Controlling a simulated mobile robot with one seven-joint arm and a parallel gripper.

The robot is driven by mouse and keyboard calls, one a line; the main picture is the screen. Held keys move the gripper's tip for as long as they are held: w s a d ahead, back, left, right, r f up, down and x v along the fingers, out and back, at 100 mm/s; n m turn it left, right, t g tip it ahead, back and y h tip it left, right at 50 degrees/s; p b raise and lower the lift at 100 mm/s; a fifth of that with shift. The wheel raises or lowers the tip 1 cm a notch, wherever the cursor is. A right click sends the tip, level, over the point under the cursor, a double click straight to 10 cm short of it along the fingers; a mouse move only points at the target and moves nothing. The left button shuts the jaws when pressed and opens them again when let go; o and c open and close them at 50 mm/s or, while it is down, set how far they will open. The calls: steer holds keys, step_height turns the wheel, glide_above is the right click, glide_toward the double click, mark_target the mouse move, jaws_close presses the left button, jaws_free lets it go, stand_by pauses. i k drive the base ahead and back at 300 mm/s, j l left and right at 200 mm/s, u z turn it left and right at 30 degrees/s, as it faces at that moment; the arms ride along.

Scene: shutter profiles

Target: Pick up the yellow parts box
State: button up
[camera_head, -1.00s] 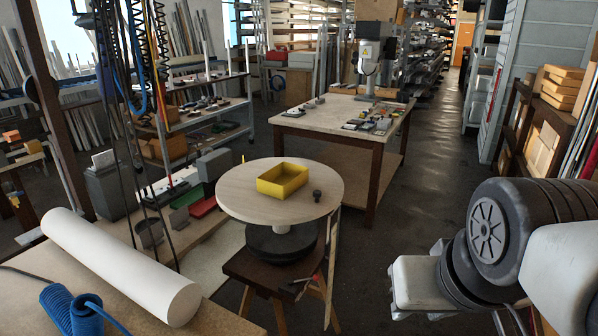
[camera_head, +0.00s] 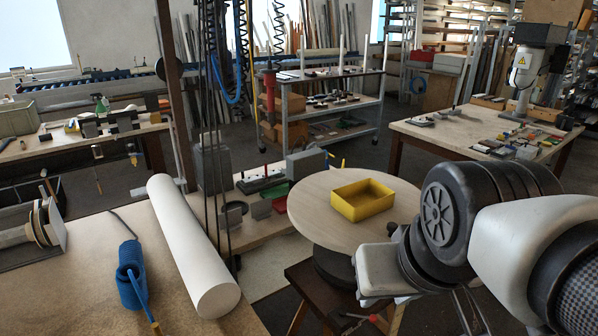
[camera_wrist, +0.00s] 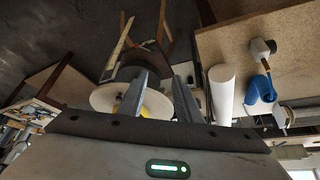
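The yellow parts box (camera_head: 361,201) is a shallow open-topped tray. It sits upright on a round pale wooden turntable (camera_head: 315,205), in the head view's centre right, and looks empty. In the wrist view a small part of the yellow box (camera_wrist: 118,106) shows beside a finger on the round top (camera_wrist: 103,97). My gripper (camera_wrist: 160,77) shows there as two grey fingers spread apart with nothing between their tips. The fingers hide most of the box. In the head view my arm covers the right edge of the turntable.
A long white roll (camera_head: 190,245) and a blue coiled hose (camera_head: 132,278) lie on the near workbench (camera_head: 75,270). Dark cables hang between bench and turntable. A worktable (camera_head: 425,133) with small parts stands behind at right, a shelf cart (camera_head: 335,104) at the back.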

mark_target(358, 201)
steer(key=i+l+u, duration=0.25)
steer(key=l+u, duration=0.55)
steer(key=l, duration=0.15)
steer(key=l+u, duration=0.15)
steer(key=l, duration=0.25)
steer(key=i+l+u, duration=0.1)
steer(key=l, duration=0.35)
